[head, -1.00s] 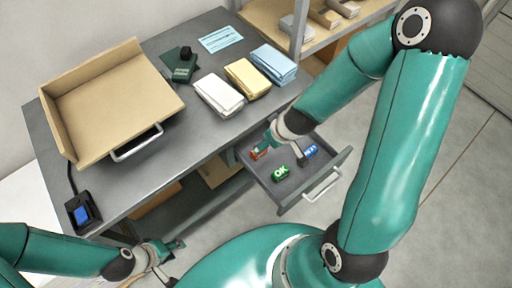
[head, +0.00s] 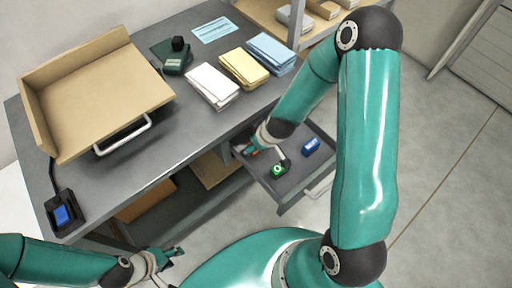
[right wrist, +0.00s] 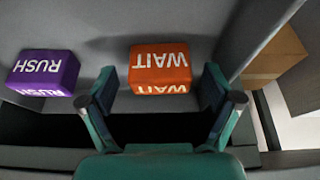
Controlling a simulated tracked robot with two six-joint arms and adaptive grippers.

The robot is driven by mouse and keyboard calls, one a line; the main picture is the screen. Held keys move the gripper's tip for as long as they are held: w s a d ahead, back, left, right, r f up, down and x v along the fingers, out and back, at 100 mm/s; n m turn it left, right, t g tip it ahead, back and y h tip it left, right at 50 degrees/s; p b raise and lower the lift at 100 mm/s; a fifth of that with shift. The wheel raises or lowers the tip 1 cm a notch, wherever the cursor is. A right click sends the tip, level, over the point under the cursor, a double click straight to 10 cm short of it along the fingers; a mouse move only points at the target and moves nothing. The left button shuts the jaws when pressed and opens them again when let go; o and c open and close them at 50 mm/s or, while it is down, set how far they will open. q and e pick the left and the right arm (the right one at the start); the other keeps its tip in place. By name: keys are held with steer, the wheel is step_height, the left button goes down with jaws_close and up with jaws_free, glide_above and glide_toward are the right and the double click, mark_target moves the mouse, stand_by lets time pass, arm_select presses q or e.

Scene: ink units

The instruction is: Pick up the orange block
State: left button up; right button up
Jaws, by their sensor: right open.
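The orange block (right wrist: 160,68), marked WAIT, sits in the open grey drawer (head: 292,200). In the right wrist view it is ahead of my right gripper (right wrist: 160,88), between its two spread fingers, with gaps on both sides. My left gripper (head: 176,262) is open and empty, low in the head view, away from the drawer.
A purple RUSH block (right wrist: 43,72) lies left of the orange block. A green block (head: 277,170) and a blue block (head: 311,146) are also in the drawer. The drawer wall (right wrist: 232,40) stands close on the right. A cardboard tray (head: 100,85) is on the desk.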

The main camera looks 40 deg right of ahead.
steer(key=shift+w+f, duration=0.2)
steer(key=shift+f, duration=0.2)
steer(key=shift+c, duration=0.2)
steer(key=c, duration=1.2)
steer(key=shift+r, duration=0.1)
step_height(320, 180, up, 20)
steer(key=p, duration=1.4)
steer(key=shift+p, duration=0.3)
